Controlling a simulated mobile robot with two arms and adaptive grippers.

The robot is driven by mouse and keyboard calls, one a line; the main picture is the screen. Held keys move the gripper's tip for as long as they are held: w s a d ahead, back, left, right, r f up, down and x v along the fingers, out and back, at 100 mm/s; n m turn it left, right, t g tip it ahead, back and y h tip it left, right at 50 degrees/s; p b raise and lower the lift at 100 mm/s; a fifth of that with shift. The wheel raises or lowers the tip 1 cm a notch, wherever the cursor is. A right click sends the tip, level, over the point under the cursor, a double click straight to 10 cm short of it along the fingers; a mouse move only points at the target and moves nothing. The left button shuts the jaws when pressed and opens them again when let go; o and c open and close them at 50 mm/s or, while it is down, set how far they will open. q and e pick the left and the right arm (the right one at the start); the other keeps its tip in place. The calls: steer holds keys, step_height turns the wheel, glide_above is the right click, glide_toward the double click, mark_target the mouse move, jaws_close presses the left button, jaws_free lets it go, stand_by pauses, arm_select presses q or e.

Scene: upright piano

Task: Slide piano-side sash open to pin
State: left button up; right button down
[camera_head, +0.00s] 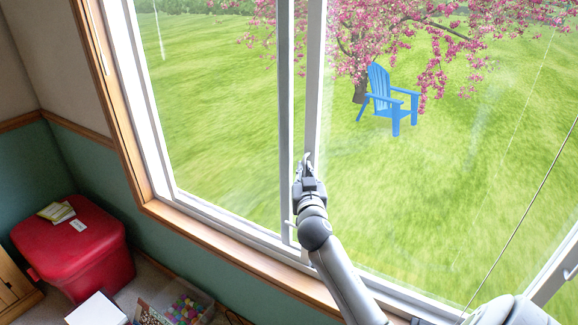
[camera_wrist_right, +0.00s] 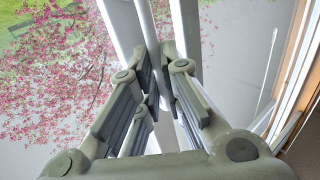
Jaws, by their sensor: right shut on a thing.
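The window (camera_head: 205,205) has a wooden frame and white sashes. Two upright stiles stand near its middle, a grey one (camera_head: 286,110) and a paler one (camera_head: 314,90), with a narrow gap between them low down. My right gripper (camera_head: 306,163) reaches up to the lower part of the paler stile. In the right wrist view its fingers (camera_wrist_right: 160,70) are closed around a slim white upright bar (camera_wrist_right: 147,22), which seems to belong to the sash. The exact contact is partly hidden by the fingers. I cannot make out a pin. My left gripper is out of view.
A red lidded bin (camera_head: 85,250) with small packets on top stands at the lower left. Beside it on the floor are a white box (camera_head: 97,308) and a clear tub of coloured pieces (camera_head: 187,305). A wooden sill (camera_head: 240,258) runs below the window.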

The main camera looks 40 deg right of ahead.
steer(key=shift+s+f, duration=0.1)
steer(key=c, duration=1.6)
jaws_free()
steer(key=shift+o, duration=0.2)
steer(key=v, duration=1.2)
